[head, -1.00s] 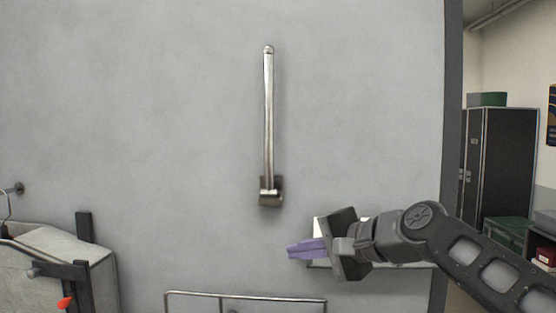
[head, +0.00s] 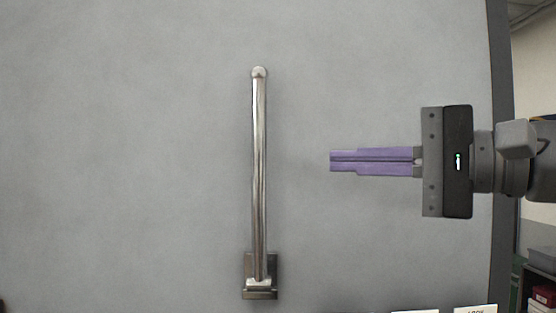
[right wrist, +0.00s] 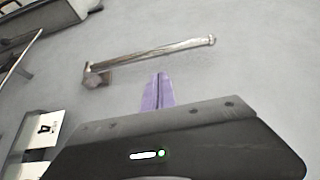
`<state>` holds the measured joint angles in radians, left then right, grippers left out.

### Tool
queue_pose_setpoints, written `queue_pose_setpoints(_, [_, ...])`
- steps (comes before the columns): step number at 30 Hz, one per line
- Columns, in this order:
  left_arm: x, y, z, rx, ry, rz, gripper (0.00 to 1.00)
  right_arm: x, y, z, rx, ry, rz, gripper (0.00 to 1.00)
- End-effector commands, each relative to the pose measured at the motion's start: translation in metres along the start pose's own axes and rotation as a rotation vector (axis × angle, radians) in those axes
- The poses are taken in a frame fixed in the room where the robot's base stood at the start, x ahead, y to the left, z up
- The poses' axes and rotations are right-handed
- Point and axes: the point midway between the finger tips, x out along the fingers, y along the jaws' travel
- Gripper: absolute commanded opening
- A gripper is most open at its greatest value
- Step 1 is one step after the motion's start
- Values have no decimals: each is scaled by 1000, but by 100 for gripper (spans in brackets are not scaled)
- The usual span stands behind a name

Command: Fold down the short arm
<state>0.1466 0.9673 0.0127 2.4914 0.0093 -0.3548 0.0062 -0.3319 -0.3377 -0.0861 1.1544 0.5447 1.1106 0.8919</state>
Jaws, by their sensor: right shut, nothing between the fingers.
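The short arm (head: 259,175) is a shiny metal bar standing upright against the grey wall in the head view. Its lower end sits in a hinge bracket (head: 260,290) on the wall, and its top end is rounded. My right gripper (head: 332,160) has purple fingers, shut and empty. It points left, to the right of the bar at the height of its upper half, with a gap between. The right wrist view shows the bar (right wrist: 155,52) just beyond the purple fingertips (right wrist: 160,76), apart from them. My left gripper is not in view.
The grey wall (head: 130,150) is bare to the left of the bar. White labels (head: 475,309) show at the bottom edge of the head view. In the right wrist view, a white card (right wrist: 42,130) and a thin rail (right wrist: 24,55) lie at the left.

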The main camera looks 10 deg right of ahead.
Motion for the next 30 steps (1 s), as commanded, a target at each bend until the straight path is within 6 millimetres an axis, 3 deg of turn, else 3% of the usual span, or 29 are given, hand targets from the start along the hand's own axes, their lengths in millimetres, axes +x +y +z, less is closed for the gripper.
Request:
queue_pose_setpoints(8, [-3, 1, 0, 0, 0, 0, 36, 12, 0, 0, 0, 0, 2, 0])
queue_pose_setpoints(21, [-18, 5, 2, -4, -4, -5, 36, 82, -1, 0, 0, -2, 4, 0])
queue_pose_setpoints(30, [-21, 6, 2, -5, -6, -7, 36, 101, 1, -1, 0, 1, 1, 0])
